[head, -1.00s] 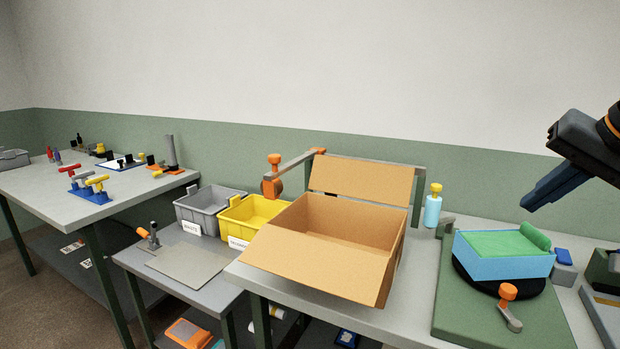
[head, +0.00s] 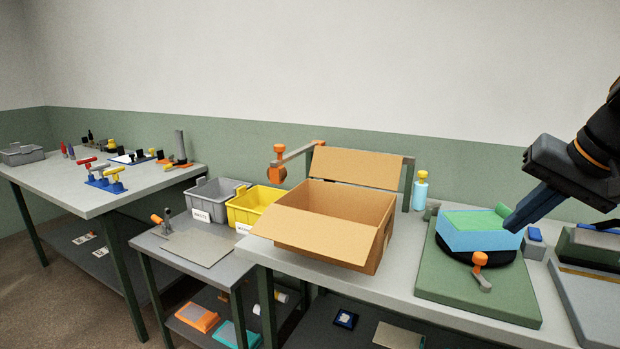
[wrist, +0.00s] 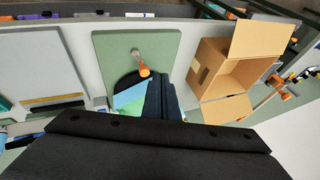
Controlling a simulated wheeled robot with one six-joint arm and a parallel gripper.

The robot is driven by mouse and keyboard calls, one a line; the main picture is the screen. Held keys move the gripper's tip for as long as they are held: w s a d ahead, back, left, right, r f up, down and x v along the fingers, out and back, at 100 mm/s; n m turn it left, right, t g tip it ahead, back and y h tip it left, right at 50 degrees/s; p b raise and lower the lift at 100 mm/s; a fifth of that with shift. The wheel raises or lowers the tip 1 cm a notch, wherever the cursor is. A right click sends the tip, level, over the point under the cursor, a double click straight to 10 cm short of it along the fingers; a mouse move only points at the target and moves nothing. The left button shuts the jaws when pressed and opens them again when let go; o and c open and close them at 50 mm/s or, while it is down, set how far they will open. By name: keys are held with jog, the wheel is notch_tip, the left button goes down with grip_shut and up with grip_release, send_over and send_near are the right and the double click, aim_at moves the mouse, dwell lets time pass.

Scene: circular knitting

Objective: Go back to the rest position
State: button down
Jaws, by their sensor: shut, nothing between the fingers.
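My gripper (head: 513,226) is at the right of the head view, dark with blue-black fingers pointing down and left. The fingers are together and hold nothing. In the picture their tips overlap the right side of a light-blue tray with a green top (head: 470,238), which sits on a black round base on a green board (head: 455,282). I cannot tell the exact gap to it. In the wrist view the gripper fingers (wrist: 160,92) point away over the tray (wrist: 131,97), partly hiding it.
An open cardboard box (head: 322,240) stands left of the green board. A bottle with a yellow cap (head: 420,190) is behind. Yellow (head: 240,212) and grey (head: 204,205) bins are on the lower table. An orange-knobbed lever (head: 480,261) stands at the board's front.

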jog(key=s+a+f+n+g, duration=0.2)
jog(key=s+a+f+n, duration=0.1)
jog(key=a+f, duration=0.5)
jog(key=s+a+f+n+g+h, duration=0.1)
jog(key=s+a+f+n+g, duration=0.1)
jog(key=a+f, duration=0.6)
notch_tip(320, 180, down, 6)
jog(key=shift+s+a+r+n+g+h, duration=0.1)
jog(key=shift+s+a+n+g+h, duration=0.1)
jog(key=shift+s+n+g+h, duration=0.3)
jog(key=shift+w, duration=0.1)
